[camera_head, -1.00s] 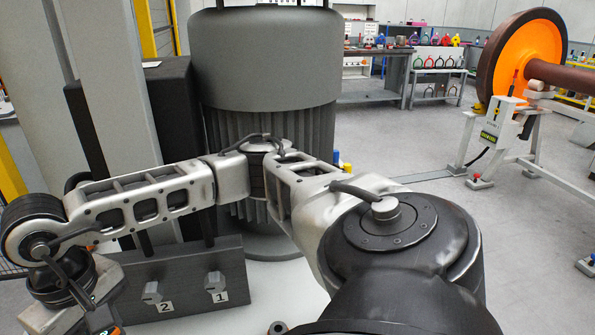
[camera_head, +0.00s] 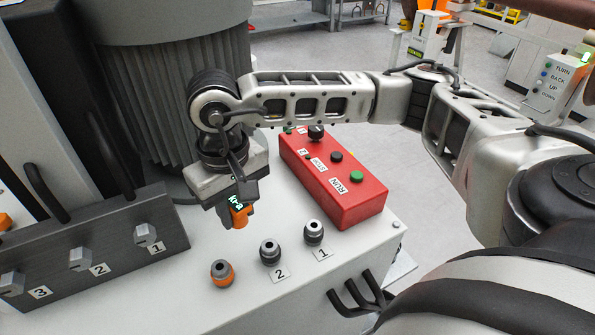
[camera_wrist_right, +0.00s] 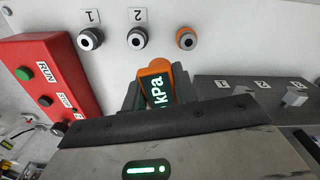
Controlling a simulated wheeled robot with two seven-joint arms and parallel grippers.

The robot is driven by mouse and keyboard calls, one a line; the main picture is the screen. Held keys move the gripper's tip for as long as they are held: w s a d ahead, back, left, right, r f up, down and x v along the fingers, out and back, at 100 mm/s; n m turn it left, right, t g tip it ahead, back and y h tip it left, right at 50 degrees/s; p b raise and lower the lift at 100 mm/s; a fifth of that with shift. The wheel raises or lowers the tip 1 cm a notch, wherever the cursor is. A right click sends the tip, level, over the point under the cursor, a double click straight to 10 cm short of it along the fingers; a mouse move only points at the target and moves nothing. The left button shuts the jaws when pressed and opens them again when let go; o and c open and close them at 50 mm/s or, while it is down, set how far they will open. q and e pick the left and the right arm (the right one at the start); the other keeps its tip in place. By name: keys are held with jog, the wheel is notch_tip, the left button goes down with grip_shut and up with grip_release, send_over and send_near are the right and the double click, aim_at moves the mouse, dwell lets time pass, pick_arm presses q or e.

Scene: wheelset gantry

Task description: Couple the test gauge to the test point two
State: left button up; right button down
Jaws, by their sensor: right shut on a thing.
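The test gauge (camera_head: 240,212), orange and black with a lit kPa display, is held by my right gripper (camera_head: 237,198). In the right wrist view the gauge (camera_wrist_right: 157,84) sits between the dark fingers of the gripper (camera_wrist_right: 158,92). Test point two (camera_head: 270,251) is a grey and black round fitting with a "2" label on the white top; it also shows in the right wrist view (camera_wrist_right: 137,38). The gauge is above the top, apart from the fitting, up and left of it in the head view. My left gripper is out of view.
Test point one (camera_head: 314,232) and an orange-ringed fitting (camera_head: 222,273) flank test point two. A red control box (camera_head: 335,185) stands behind to the right. A dark panel (camera_head: 110,255) with numbered knobs stands at left. Black cables (camera_head: 358,297) hang from the front side.

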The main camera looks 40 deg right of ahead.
dwell(0.3)
jog(key=m, duration=0.3)
jog(key=shift+s+d+f, duration=0.1)
jog(key=m, duration=0.5)
jog(key=shift+s+d+f+m, duration=0.1)
jog(key=shift+d+f+m, duration=0.05)
jog(key=shift+m, duration=0.25)
jog(key=m, duration=0.3)
jog(key=shift+d+f, duration=0.1)
jog(key=shift+d, duration=0.05)
jog(key=d+m, duration=0.1)
jog(key=m, duration=0.8)
jog(key=s+d+f+m, duration=0.1)
jog(key=m, duration=0.8)
jog(key=d+m, duration=0.1)
jog(key=m, duration=0.8)
jog(key=shift+s+d+f, duration=0.15)
jog(key=shift+d+f, duration=0.05)
jog(key=shift+d, duration=0.05)
jog(key=shift+f, duration=0.1)
